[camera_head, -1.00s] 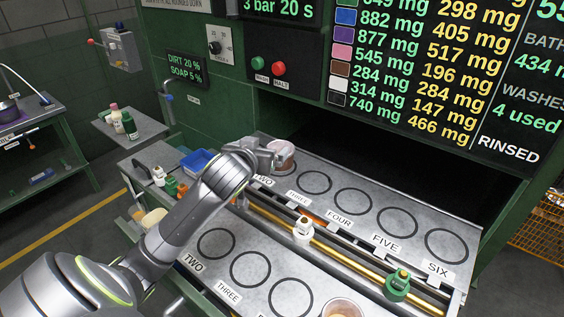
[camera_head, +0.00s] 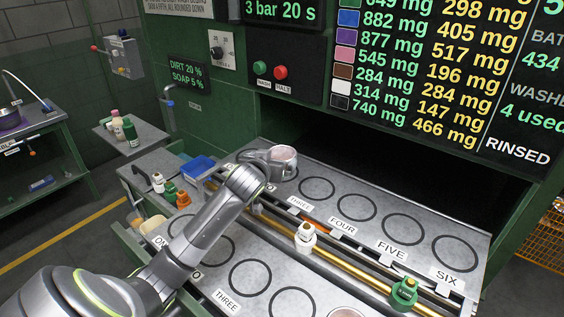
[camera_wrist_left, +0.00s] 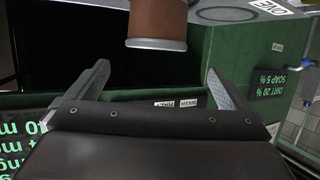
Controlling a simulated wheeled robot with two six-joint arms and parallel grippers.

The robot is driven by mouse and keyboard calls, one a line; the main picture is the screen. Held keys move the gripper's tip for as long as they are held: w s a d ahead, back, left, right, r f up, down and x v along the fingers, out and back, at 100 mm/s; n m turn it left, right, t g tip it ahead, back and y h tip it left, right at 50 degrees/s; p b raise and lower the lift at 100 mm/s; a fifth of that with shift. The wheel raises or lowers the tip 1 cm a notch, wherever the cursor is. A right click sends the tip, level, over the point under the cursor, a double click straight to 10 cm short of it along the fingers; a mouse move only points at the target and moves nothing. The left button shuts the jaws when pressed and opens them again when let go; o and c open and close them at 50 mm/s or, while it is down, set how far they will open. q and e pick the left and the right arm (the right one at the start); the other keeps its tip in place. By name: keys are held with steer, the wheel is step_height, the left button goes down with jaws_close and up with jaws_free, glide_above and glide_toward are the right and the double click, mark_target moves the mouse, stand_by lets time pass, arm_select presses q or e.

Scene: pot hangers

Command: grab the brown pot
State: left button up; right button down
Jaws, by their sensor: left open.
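The brown pot (camera_head: 284,155) is at the left end of the visible back row of rings, with its pale round top showing in the head view. In the left wrist view the brown pot (camera_wrist_left: 157,20) is at the top centre, with a lighter band at one end. My left gripper (camera_head: 277,163) is beside the pot in the head view, partly overlapping it. In the wrist view its two fingers (camera_wrist_left: 157,78) are spread wide and empty, with the pot beyond the tips. My right gripper is not in view.
Several empty marked rings lie on the grey shelf (camera_head: 324,172). A brass rail (camera_head: 335,259) with a white-topped fitting (camera_head: 305,235) and a green fitting (camera_head: 404,292) runs along the front. A blue tray (camera_head: 197,168) and small bottles stand left. A dark opening lies behind.

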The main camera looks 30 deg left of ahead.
arm_select(q)
glide_toward(285, 151)
steer(key=shift+w+a+p, duration=0.45)
steer(key=shift+w, duration=0.1)
steer(key=shift+w+a+f+p, duration=0.1)
steer(key=shift+w+f+p, duration=0.05)
steer(key=shift+w+p, duration=0.2)
steer(key=shift+d+p+x, duration=0.2)
steer(key=shift+p+x, duration=0.5)
steer(key=shift+x, duration=1.45)
steer(key=shift+f, duration=0.2)
steer(key=c, duration=1)
